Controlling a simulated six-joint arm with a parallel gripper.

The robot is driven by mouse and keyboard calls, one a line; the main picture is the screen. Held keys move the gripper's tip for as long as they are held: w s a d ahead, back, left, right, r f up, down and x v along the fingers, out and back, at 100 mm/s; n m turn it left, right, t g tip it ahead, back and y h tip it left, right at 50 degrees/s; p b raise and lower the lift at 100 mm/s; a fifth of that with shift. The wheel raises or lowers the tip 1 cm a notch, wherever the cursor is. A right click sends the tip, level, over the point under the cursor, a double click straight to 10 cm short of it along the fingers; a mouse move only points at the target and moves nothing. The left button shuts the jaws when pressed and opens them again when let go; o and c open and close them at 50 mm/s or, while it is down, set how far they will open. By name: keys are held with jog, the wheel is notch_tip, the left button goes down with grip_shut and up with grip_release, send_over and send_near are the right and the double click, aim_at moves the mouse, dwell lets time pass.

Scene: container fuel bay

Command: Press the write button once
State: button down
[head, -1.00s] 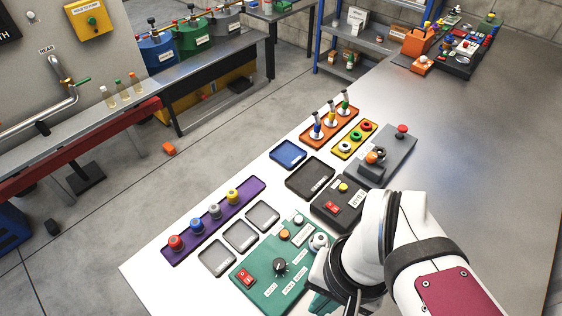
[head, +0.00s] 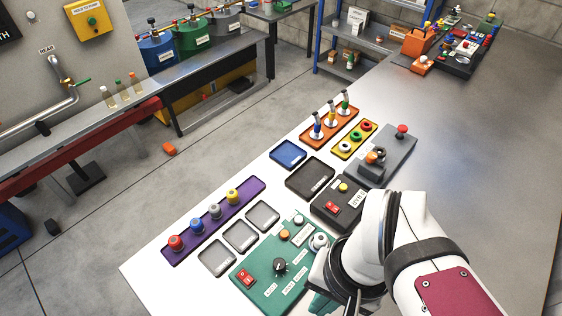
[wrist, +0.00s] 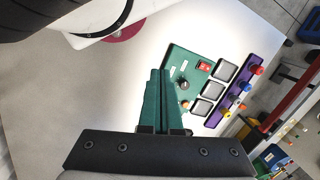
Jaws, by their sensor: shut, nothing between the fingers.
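A green control panel (head: 262,291) lies on the white table. My gripper (wrist: 160,72) has green fingers, shut and empty, over the panel's near side. In the wrist view the fingers cover part of the panel; the red switch (wrist: 204,65) and knob (wrist: 183,86) show beyond them. In the head view my arm hides most of the gripper and the panel's right edge.
Three grey trays (head: 241,237) and a purple rack (head: 196,243) with coloured knobs lie left of the panel. A black box (head: 325,213) with a red switch and a grey joystick box (head: 398,152) stand behind. The table's right side is clear.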

dwell(0.3)
jog(key=m+t+y, duration=0.5)
jog(key=m+y, duration=0.1)
jog(key=m, duration=0.4)
send_over(285, 234)
jog(key=d, duration=0.1)
notch_tip(285, 234, down, 8)
jog(key=shift+s+d+f, duration=0.1)
jog(key=shift+f, duration=4.4)
jog(key=shift+f, duration=0.4)
